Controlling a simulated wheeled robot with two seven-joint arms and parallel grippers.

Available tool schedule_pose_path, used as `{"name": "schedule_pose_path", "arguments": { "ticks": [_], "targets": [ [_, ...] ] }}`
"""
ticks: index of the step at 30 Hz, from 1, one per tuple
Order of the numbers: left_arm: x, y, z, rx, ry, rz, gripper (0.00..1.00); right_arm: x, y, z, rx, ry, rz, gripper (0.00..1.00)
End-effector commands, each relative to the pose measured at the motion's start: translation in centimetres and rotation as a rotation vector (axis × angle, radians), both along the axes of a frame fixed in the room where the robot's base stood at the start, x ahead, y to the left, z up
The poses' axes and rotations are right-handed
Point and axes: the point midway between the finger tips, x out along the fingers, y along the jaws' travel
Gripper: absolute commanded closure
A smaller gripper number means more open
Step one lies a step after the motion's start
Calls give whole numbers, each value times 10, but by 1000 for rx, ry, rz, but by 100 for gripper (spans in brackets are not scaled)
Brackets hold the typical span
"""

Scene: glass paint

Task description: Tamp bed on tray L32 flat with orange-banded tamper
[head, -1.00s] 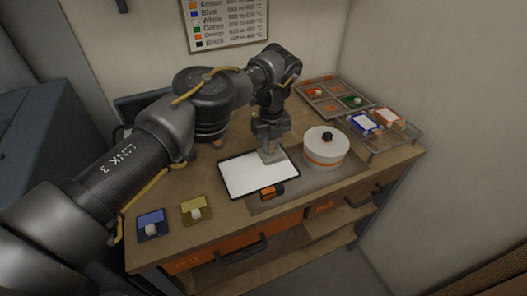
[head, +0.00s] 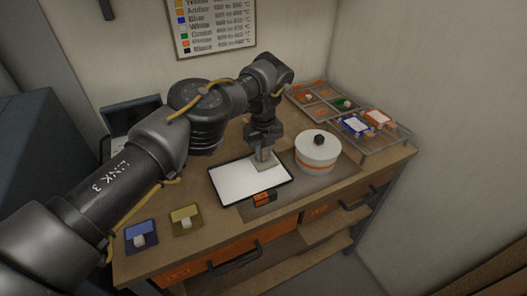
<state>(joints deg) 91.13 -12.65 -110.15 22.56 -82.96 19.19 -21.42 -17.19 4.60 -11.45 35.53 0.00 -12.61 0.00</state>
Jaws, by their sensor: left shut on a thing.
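The tray (head: 226,198) is a dark-rimmed rectangle holding a smooth white bed (head: 240,182), on the bench's middle. An orange tag (head: 264,198) sits at its front edge; its lettering is too small to read. My left gripper (head: 263,147) is over the tray's back right part, shut on a pale grey, flat-footed tool, the tamper (head: 264,161). The tool's foot is at the bed's surface; I cannot tell whether it presses. No orange band shows on it, and the gripper hides its upper part. My right gripper is not in view.
A white round pot (head: 318,158) with an orange band and black knob stands right of the tray. Racks with coloured pieces (head: 365,124) are at the back right. Blue (head: 141,236) and yellow (head: 186,220) swatches lie front left. A wall chart (head: 216,27) hangs behind.

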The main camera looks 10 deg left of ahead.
Motion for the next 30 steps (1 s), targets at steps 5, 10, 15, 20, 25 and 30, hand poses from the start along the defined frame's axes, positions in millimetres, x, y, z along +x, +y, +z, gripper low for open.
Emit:
{"name": "schedule_pose_path", "arguments": {
  "ticks": [5,10,15,20,25,30],
  "targets": [
    [0,0,1,-1,-1,0,96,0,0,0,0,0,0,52],
    [0,0,-1,0,0,0,96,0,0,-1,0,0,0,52],
    [0,0,-3,1,-1,0,96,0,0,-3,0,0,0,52],
    [0,0,-5,1,-1,0,96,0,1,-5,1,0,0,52],
    [0,0,-5,0,0,0,96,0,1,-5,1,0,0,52],
    [0,0,-5,0,0,0,96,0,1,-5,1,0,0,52]
  ]
}}
